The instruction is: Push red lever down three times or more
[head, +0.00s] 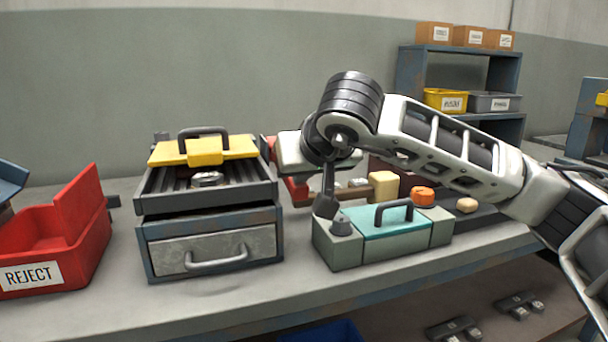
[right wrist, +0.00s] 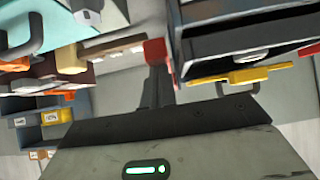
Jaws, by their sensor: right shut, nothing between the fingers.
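A red part, likely the lever, shows in the head view (head: 297,190) between the drawer unit and the teal-lidded box, partly hidden behind my right arm. In the right wrist view a red block (right wrist: 155,51) sits right at the fingertips; I cannot tell whether they touch it. My right gripper (head: 326,205) points down, shut and empty, just behind and left of the grey knob on the box. Its dark fingers also show in the right wrist view (right wrist: 157,75). My left gripper is not in view.
The drawer unit (head: 215,250) with a yellow lid part (head: 205,150) stands left of the gripper. The teal-lidded box (head: 385,240) stands close on the right. A red REJECT bin (head: 85,235) is at far left. The bench front is clear.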

